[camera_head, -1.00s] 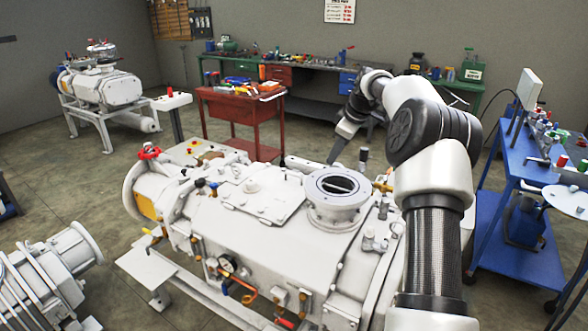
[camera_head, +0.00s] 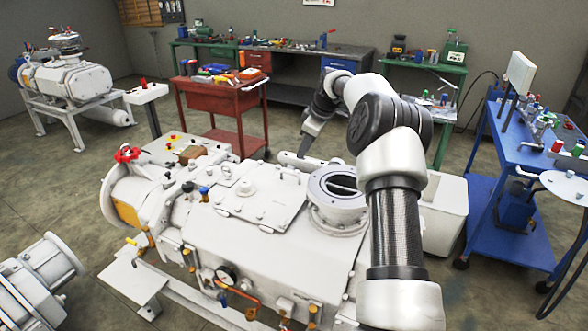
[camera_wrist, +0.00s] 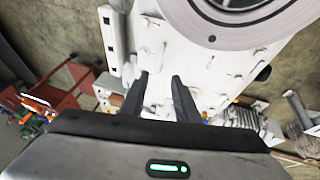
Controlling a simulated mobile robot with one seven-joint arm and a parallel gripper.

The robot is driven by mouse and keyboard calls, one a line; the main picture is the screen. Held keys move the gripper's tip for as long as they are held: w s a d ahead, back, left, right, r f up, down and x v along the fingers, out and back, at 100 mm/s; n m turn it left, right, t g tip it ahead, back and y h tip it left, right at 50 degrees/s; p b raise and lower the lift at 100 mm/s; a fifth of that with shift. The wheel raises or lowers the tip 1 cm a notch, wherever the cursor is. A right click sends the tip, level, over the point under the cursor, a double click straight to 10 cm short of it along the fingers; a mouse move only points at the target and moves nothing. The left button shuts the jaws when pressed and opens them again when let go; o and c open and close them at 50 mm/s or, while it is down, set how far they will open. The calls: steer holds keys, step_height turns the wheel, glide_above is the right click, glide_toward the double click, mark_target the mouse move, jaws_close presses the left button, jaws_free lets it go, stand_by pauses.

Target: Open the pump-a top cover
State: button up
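A large white pump (camera_head: 290,255) fills the middle of the head view. A flat, roughly square cover plate (camera_head: 262,197) with a small raised knob lies flush on its top. To its right is a round flanged port (camera_head: 338,193) with a dark opening. My gripper (camera_head: 303,152) is beyond the port, up and to the left of it, with its fingers pointing down. In the wrist view, the two fingers (camera_wrist: 160,78) are apart with nothing between them. The flange (camera_wrist: 240,22) shows at the top there.
A red tool cart (camera_head: 222,100) stands behind the pump. A blue bench (camera_head: 530,150) is at right, beside a white bin (camera_head: 444,215). Another pump (camera_head: 66,80) stands at back left, and part of a white machine (camera_head: 40,275) is at front left.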

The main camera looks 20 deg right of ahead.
mark_target(295, 174)
steer(key=x, duration=1.2)
steer(key=shift+w, duration=0.1)
steer(key=shift+c, duration=0.2)
jaws_close()
